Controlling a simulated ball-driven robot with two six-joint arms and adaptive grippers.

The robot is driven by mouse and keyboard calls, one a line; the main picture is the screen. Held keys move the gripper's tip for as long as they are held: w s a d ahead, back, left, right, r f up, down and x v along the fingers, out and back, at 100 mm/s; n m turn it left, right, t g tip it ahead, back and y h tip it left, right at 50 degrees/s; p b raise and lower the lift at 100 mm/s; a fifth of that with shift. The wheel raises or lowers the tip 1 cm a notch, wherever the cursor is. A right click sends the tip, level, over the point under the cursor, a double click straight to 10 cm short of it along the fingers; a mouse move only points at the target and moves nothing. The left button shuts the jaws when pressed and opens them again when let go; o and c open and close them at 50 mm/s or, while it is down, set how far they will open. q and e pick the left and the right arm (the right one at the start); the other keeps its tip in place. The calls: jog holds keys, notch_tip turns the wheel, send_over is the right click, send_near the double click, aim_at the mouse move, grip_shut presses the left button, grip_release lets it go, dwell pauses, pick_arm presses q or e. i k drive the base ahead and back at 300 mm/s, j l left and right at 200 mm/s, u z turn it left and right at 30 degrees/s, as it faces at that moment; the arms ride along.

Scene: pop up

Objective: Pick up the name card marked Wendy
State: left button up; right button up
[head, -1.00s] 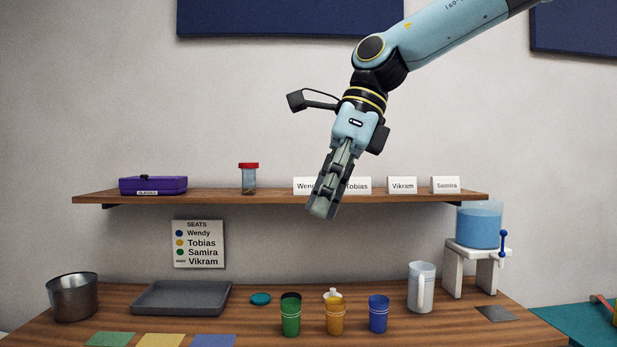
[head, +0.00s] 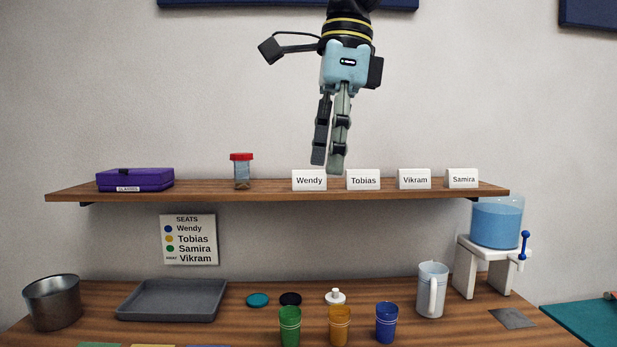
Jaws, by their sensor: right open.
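The white name card marked Wendy (head: 309,181) stands upright on the wooden shelf, the leftmost in a row of cards. My right gripper (head: 327,169) comes down from above with its fingers pointing down. Its fingertips appear just above and slightly right of the Wendy card, partly overlapping its top right edge in the picture. The fingers are open with a narrow gap and hold nothing. I cannot tell whether they touch the card. My left gripper is not in view.
Cards marked Tobias (head: 363,181), Vikram (head: 414,180) and Samira (head: 462,179) stand to the right on the shelf (head: 270,194). A red-lidded jar (head: 242,172) and a purple case (head: 135,180) stand left. Cups and a tray (head: 172,301) sit on the table below.

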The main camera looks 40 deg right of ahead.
aim_at(303, 180)
jog(key=i+l, duration=0.4)
jog(key=l, duration=0.15)
jog(key=i+l, duration=0.8)
jog(key=l, duration=0.25)
